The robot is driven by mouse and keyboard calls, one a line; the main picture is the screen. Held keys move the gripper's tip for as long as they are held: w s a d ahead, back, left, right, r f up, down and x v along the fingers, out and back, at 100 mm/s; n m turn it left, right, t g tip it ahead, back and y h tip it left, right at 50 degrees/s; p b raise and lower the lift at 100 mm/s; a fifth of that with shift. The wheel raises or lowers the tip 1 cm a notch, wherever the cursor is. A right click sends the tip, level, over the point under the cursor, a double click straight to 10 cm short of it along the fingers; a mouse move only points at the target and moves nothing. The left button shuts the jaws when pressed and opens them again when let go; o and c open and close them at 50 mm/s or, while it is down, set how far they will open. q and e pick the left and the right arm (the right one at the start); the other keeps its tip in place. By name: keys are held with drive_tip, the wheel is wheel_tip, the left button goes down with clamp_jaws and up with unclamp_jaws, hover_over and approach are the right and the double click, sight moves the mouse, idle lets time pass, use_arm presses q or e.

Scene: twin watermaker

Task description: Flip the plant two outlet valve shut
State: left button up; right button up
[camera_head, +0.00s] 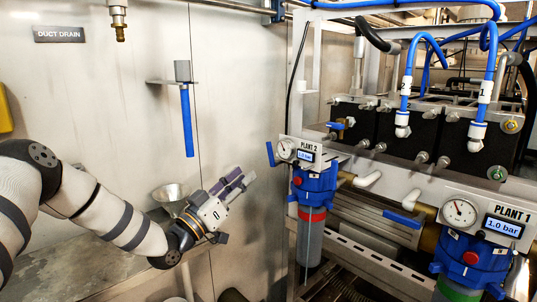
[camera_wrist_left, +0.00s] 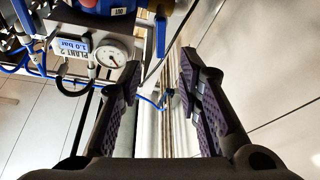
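The plant 2 panel (camera_head: 300,150) carries a round gauge and a small display, above a blue filter housing (camera_head: 315,186). A blue lever (camera_head: 270,153), which looks like the plant 2 outlet valve handle, stands nearly upright at the panel's left edge. In the left wrist view, the blue lever (camera_wrist_left: 161,36) shows beside the plate, beyond the fingertips. My left gripper (camera_head: 243,177) is left of and below the lever, apart from it. Its dark, purple-padded fingers (camera_wrist_left: 160,72) are spread with nothing held between them. My right gripper is not in view.
The plant 1 panel (camera_head: 487,218) stands at the right, with its own blue lever (camera_head: 403,220) lying nearly flat. A funnel (camera_head: 172,193) sits behind my left wrist. A blue tube (camera_head: 187,120) hangs on the wall. Open space lies between my gripper and the plant 2 panel.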

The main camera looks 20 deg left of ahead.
sight(268, 149)
use_arm(q)
drive_tip(key=x, duration=0.8)
drive_tip(key=b+x, duration=0.1)
drive_tip(key=x, duration=0.2)
drive_tip(key=shift+w+a+r, duration=0.15)
drive_tip(key=shift+w+r, duration=0.2)
drive_tip(key=shift+r, duration=0.1)
drive_tip(key=shift+w+r, duration=0.15)
drive_tip(key=shift+r, duration=0.15)
clamp_jaws()
